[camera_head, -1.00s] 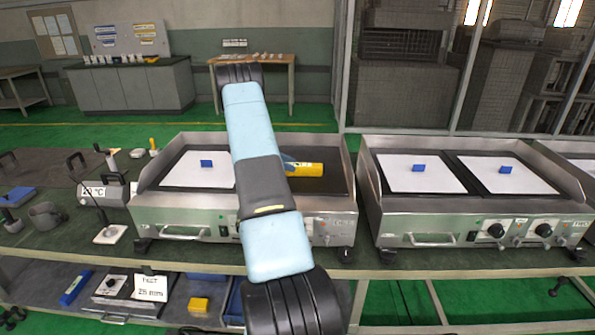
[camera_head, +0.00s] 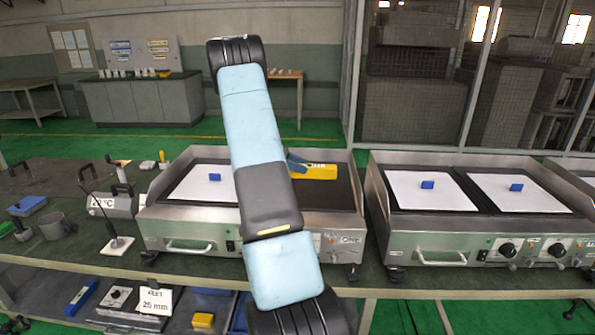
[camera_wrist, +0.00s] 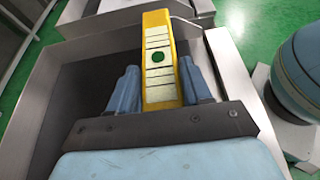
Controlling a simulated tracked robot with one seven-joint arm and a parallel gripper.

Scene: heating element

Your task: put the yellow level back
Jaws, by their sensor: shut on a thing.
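The yellow level (camera_head: 318,172) is a long yellow bar above the dark right plate of the left heating unit (camera_head: 336,243). In the wrist view the level (camera_wrist: 159,58) has a white scale face with a green dot and lies between my two blue fingers. My gripper (camera_wrist: 160,84) is shut on it. In the head view my gripper (camera_head: 292,165) shows only in part behind my arm. I cannot tell whether the level touches the plate.
A white sheet with a blue block (camera_head: 215,177) lies on the left plate. A second heating unit (camera_head: 480,232) stands at right with two white sheets. A grey mug (camera_head: 54,226) and handled tools stand on the bench at left.

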